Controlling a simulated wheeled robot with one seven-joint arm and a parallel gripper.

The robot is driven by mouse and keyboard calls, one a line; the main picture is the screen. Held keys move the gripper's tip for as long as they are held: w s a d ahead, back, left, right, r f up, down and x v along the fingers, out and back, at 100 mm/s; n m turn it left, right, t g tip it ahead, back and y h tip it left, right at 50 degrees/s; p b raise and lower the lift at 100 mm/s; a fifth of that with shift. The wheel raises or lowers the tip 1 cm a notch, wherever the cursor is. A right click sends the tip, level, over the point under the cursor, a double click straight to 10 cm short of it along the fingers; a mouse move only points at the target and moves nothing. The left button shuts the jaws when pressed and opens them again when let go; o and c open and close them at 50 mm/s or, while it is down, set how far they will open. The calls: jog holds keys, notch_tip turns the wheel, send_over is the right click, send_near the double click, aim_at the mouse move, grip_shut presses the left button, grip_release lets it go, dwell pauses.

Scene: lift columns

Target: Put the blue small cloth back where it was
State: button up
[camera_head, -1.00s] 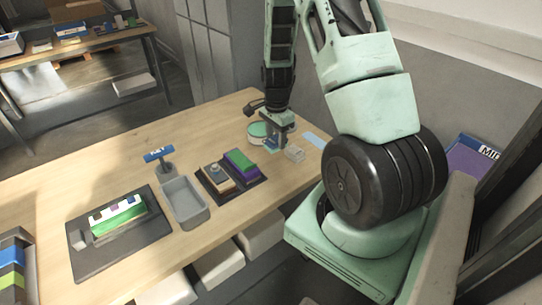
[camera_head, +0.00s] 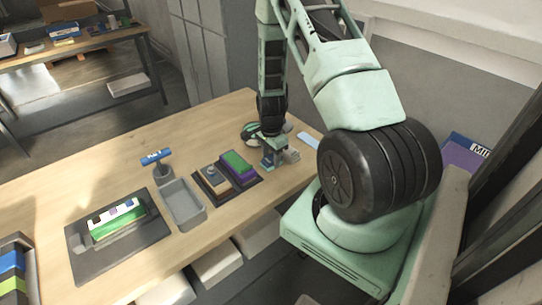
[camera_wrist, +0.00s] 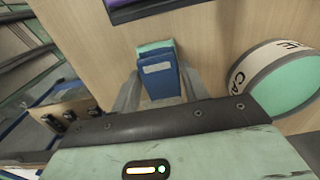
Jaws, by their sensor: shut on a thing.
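The blue small cloth (camera_wrist: 160,82) is a folded blue piece with a lighter label and a teal edge. It sits between the two fingers of my gripper (camera_wrist: 160,92) in the wrist view, and the fingers are shut on it. In the head view my gripper (camera_head: 268,162) points down just right of the dark tray with the green and purple block (camera_head: 237,162). The cloth is mostly hidden there. I cannot tell whether it touches the wooden table.
A round tin with a green top (camera_wrist: 285,80) stands beside the gripper. A small pale block (camera_head: 291,156) is close on its right, and a light blue flat piece (camera_head: 308,139) lies behind that. The far-left tabletop (camera_head: 75,165) is clear.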

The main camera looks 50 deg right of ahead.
aim_at(271, 158)
jog(key=o, duration=0.9)
jog(key=shift+f, duration=0.1)
notch_tip(271, 158, up, 12)
jog(key=b, duration=0.3)
jog(key=a+r+n, duration=0.3)
jog(key=a+n, duration=0.1)
jog(key=a, duration=0.4)
jog(key=a+r+n+y, duration=0.15)
jog(key=a+n, duration=0.25)
jog(key=a, duration=0.4)
jog(key=a+r+n, duration=0.4)
jog(key=a, duration=0.4)
jog(key=s+a+r+n, duration=0.1)
jog(key=s+a+n, duration=0.4)
jog(key=s+a+r+n, duration=0.2)
jog(key=s+a+n, duration=0.4)
jog(key=s+a+r+n+h, duration=0.1)
jog(key=s+a+n, duration=0.4)
jog(key=s, duration=0.1)
jog(key=shift+s+a+r+n, duration=0.1)
jog(key=shift+a+r+n, duration=0.2)
jog(key=shift+r, duration=0.1)
